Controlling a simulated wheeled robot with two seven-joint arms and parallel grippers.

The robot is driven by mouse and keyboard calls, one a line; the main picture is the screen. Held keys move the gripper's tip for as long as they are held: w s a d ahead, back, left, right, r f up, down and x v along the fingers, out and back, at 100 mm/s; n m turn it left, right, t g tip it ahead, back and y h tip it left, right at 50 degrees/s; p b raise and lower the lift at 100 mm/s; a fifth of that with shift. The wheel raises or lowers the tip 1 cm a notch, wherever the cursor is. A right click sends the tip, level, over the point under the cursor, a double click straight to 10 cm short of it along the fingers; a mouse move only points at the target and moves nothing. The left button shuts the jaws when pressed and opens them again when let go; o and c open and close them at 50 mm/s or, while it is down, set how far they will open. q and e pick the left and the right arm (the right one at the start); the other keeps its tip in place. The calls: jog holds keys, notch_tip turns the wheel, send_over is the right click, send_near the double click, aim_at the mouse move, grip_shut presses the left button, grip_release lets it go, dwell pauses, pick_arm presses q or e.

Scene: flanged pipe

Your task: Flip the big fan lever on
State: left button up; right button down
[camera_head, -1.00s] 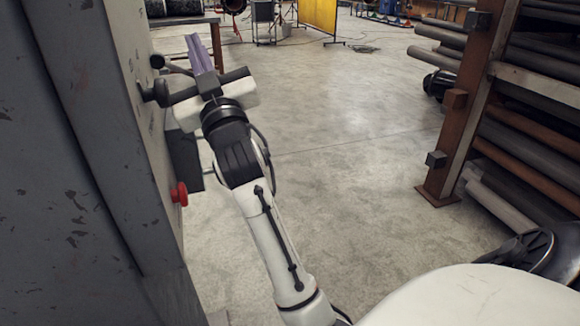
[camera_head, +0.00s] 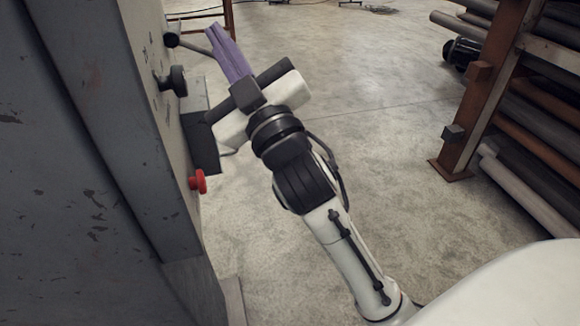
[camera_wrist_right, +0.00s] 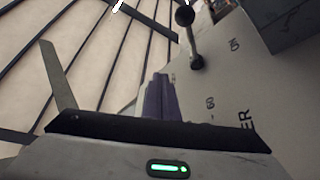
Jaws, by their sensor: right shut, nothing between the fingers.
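A dark lever (camera_head: 190,46) with a round end sticks out from the grey control panel (camera_head: 105,120) at upper left in the head view. In the right wrist view the lever (camera_wrist_right: 191,40) shows a ball knob at its top and a round base on the panel, near the printed "ON". My right gripper (camera_head: 219,35) has purple fingers, shut and empty, pointing up and left beside the panel. In the head view the fingertips overlap the lever's far end; whether they touch cannot be told. In the wrist view the fingertips (camera_wrist_right: 159,85) appear short of the lever. My left gripper is out of view.
A black rotary knob (camera_head: 178,81) and a red button (camera_head: 198,181) stick out from the panel below the lever. A dark box (camera_head: 200,135) sits beside my wrist. A pipe rack (camera_head: 500,110) stands at right. The floor between is clear.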

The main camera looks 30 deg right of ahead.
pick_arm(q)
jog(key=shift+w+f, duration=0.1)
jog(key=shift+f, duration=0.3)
pick_arm(e)
jog(key=s+d+f+m+g, duration=0.1)
jog(key=s+f+g, duration=0.2)
jog(key=f, duration=0.7)
jog(key=s+d+f+m+g, duration=0.1)
jog(key=s+f+g, duration=0.3)
jog(key=f, duration=0.7)
jog(key=s+d+f+m+g, duration=0.2)
jog(key=s+f+g, duration=0.1)
jog(key=f, duration=0.8)
jog(key=shift+s+d+g+h, duration=0.15)
jog(key=shift+s+g+h, duration=0.25)
jog(key=shift+g, duration=0.5)
